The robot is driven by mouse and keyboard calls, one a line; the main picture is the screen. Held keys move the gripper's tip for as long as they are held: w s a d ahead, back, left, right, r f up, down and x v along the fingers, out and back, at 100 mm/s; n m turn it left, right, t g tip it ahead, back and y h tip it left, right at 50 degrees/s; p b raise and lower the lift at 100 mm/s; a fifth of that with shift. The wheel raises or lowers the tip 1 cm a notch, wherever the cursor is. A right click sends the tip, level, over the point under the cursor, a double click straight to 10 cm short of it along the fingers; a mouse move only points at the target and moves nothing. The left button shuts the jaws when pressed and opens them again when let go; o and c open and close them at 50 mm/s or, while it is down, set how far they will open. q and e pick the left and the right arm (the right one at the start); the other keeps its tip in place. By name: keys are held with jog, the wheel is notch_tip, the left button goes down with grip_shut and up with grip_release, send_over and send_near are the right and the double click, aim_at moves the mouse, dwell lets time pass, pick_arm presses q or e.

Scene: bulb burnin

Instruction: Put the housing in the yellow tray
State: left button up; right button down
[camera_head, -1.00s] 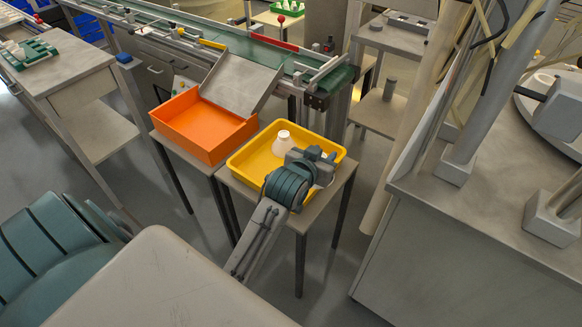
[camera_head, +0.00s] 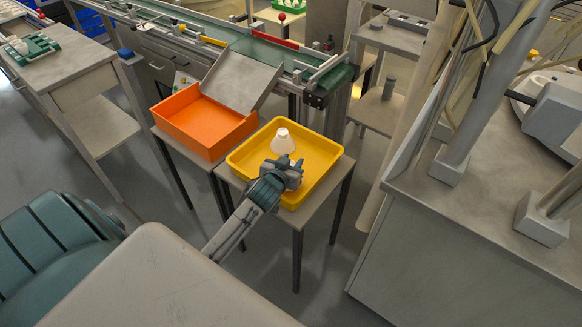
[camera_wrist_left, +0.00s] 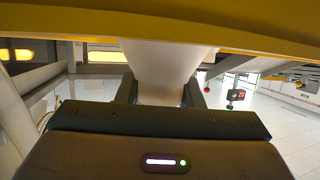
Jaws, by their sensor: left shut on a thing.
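The housing (camera_head: 283,143) is a white cone-like piece, narrow end up, within the outline of the yellow tray (camera_head: 238,172) in the head view. My left gripper (camera_head: 286,161) is over the tray at the housing's near side and is shut on it. In the left wrist view the housing (camera_wrist_left: 162,62) sits between the two fingers (camera_wrist_left: 163,92), its wide end toward the yellow tray surface (camera_wrist_left: 240,35) across the top. Whether the housing touches the tray floor I cannot tell. My right gripper is not in view.
An orange bin (camera_head: 207,137) stands left of the tray, below a grey chute (camera_head: 240,82) from a green conveyor (camera_head: 215,38). The tray rests on a small grey stand (camera_head: 308,207). A large grey cabinet (camera_head: 450,240) is at right. Open floor lies between.

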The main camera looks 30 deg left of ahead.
pick_arm(q)
jog(key=shift+f, duration=1.25)
jog(key=o, duration=1.1)
jog(key=shift+o, duration=0.2)
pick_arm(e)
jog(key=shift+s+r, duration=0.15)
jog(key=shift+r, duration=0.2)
